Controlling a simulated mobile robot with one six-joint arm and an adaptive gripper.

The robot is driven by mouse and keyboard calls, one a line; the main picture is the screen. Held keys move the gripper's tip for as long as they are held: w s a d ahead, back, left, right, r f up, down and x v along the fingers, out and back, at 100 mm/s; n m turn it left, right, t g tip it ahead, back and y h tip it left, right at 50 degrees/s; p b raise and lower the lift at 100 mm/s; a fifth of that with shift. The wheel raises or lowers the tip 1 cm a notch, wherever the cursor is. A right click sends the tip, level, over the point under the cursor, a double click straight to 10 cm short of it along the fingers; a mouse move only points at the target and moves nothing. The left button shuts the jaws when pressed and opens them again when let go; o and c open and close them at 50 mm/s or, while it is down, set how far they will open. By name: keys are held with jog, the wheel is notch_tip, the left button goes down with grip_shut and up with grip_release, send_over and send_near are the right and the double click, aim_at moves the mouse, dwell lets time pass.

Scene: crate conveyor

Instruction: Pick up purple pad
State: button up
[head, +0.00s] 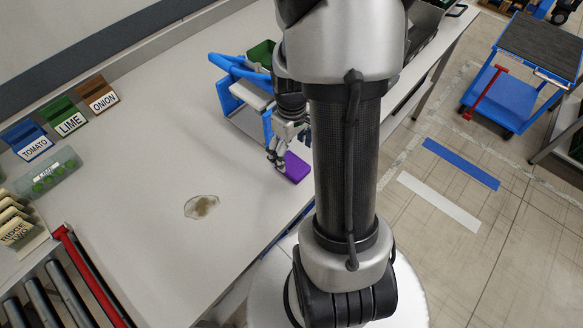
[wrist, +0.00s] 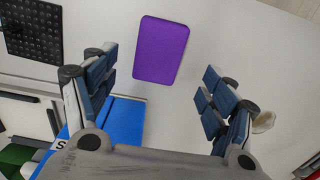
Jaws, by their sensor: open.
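The purple pad (head: 293,167) lies flat on the white table near its right edge in the head view. In the wrist view the purple pad (wrist: 161,50) is a rounded rectangle ahead of the fingertips and between their lines. My gripper (head: 277,150) is just left of and above the pad in the head view. In the wrist view my gripper (wrist: 158,85) has its fingers spread wide with nothing between them. My arm hides part of the table beyond the pad.
A blue frame (head: 236,85) stands close behind my gripper. Label stands for TOMATO (head: 27,141), LIME (head: 64,117) and ONION (head: 97,95) stand at left. The middle of the table (head: 170,140) is clear.

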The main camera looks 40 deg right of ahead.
aim_at(293, 164)
notch_tip(293, 164, down, 7)
jog(key=b, duration=0.2)
jog(key=shift+d+r+b, duration=0.1)
jog(key=shift+b, duration=0.25)
jog(key=shift+r, duration=0.1)
jog(key=shift+c, duration=0.6)
jog(key=c, duration=0.8)
notch_tip(293, 164, up, 20)
jog(key=p, duration=0.6)
jog(key=shift+p, duration=0.4)
